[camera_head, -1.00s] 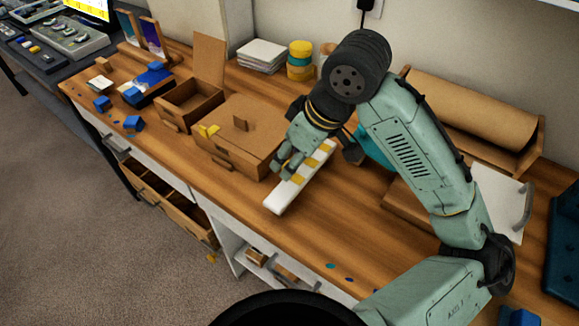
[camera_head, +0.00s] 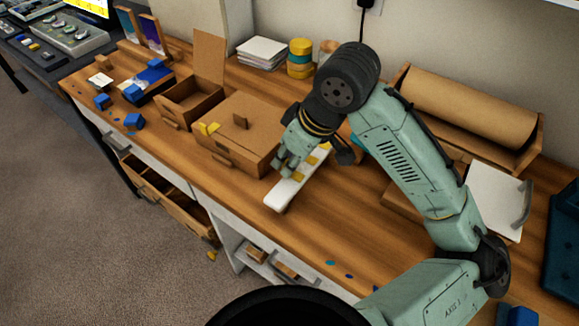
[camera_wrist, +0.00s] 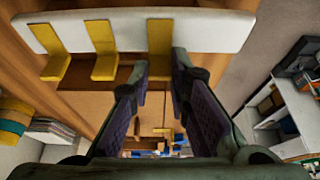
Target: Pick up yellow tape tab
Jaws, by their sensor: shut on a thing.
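A white strip (camera_head: 283,198) lies on the wooden bench in the head view, with yellow tape tabs across it. In the wrist view the strip (camera_wrist: 210,32) crosses the top, and yellow tabs hang over its edge. The left tab (camera_wrist: 50,50) and middle tab (camera_wrist: 103,50) are clear of my fingers. The right yellow tape tab (camera_wrist: 160,36) runs down between my fingertips. My gripper (camera_head: 285,170) is at the strip in the head view, and in the wrist view my gripper (camera_wrist: 160,68) is shut on that tab. The finger contact is partly hidden.
A cardboard box (camera_head: 250,118) with yellow pieces (camera_head: 209,129) on it stands left of the strip. An open small box (camera_head: 186,100) is beyond it. Yellow and teal tape rolls (camera_head: 300,58) stand at the back. A brown paper roll (camera_head: 465,105) lies at right. The bench in front is mostly clear.

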